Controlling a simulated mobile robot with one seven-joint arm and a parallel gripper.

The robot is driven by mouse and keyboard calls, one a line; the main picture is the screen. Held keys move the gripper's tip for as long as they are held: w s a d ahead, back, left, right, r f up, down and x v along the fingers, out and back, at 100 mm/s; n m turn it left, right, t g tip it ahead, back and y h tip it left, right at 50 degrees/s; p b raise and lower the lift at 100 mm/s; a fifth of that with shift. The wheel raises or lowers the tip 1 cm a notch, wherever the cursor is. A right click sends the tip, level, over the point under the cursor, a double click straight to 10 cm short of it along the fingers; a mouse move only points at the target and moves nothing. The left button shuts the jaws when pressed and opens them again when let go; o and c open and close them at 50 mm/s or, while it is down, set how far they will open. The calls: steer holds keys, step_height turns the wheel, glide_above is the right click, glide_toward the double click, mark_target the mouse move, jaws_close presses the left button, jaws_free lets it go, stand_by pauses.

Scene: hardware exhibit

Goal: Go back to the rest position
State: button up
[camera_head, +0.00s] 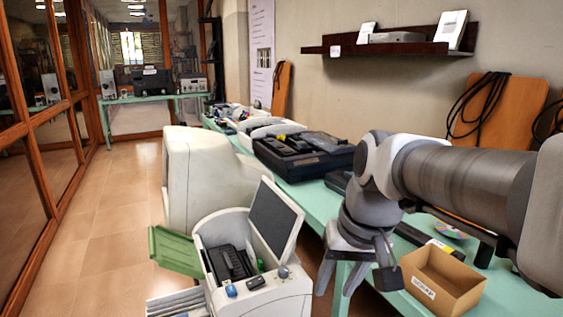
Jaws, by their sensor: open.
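My arm reaches in from the right edge, over the green table (312,200). My gripper (355,278) hangs down at the table's front edge, with its fingers spread and nothing visible between them. It is left of a cardboard box (452,290) with a label on its front, and right of a white open-lidded machine (282,292) on the floor side. The gripper appears apart from both, though the depth is hard to judge.
A large cream monitor-like case (200,178) stands beside the table. Black equipment (305,155) and other devices fill the table's far part. A disc (449,230) lies behind the box. A wall shelf (392,47) is above. The floor aisle (112,215) at left is clear.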

steer(key=s+d+f+t+h+b, duration=0.2)
steer(key=s+d+f+t, duration=0.15)
steer(key=s+d, duration=0.4)
step_height(320, 180, up, 15)
steer(key=s+a+p, duration=0.1)
steer(key=a+p, duration=0.1)
steer(key=p, duration=1.4)
steer(key=shift+s+r, duration=0.2)
steer(key=shift+s, duration=0.1)
steer(key=shift+g, duration=0.25)
